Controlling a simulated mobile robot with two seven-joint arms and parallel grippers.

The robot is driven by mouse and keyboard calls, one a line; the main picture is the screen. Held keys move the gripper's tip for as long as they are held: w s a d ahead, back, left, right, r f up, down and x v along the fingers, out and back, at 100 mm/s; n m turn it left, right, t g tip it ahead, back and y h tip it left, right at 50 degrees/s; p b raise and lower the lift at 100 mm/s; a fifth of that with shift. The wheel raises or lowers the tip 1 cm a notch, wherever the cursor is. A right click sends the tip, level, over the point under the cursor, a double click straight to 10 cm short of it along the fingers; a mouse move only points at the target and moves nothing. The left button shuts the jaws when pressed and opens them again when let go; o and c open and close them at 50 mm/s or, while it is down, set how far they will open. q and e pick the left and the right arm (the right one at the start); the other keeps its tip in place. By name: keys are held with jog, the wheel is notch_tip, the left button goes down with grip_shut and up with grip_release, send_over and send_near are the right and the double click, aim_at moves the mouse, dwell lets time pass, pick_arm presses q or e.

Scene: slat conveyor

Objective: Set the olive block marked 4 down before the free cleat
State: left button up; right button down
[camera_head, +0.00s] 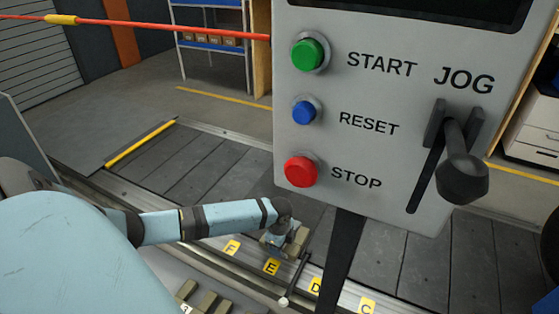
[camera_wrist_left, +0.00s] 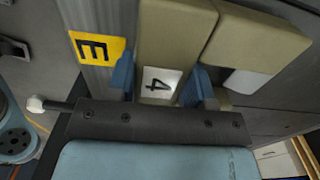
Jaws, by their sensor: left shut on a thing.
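The olive block marked 4 (camera_wrist_left: 174,40) is between the blue fingers of my left gripper (camera_wrist_left: 160,82), and its white label faces the wrist camera. The gripper is shut on it. In the head view my left gripper (camera_head: 284,238) is over the near side of the conveyor, close to the yellow E label (camera_head: 271,267). A second olive block (camera_wrist_left: 255,45) stands right beside the held one in the wrist view. I cannot tell whether the held block touches the slats. A raised bar with a yellow edge (camera_head: 141,144) lies across the slats at the left. My right gripper is out of view.
A grey control panel (camera_head: 365,130) with buttons and a jog lever (camera_head: 462,175) blocks much of the conveyor. Several olive blocks (camera_head: 208,300) sit at the near edge. The dark slats (camera_head: 195,170) left of the panel are bare.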

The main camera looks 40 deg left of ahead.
pick_arm(q)
jog(key=o, duration=1.3)
jog(key=shift+c, duration=0.2)
notch_tip(320, 180, up, 7)
jog(key=p, duration=0.3)
notch_tip(320, 180, up, 7)
jog(key=p, duration=0.2)
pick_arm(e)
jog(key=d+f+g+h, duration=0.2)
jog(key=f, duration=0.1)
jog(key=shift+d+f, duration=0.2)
pick_arm(q)
jog(key=shift+s+f, duration=0.1)
jog(key=shift+f, duration=0.1)
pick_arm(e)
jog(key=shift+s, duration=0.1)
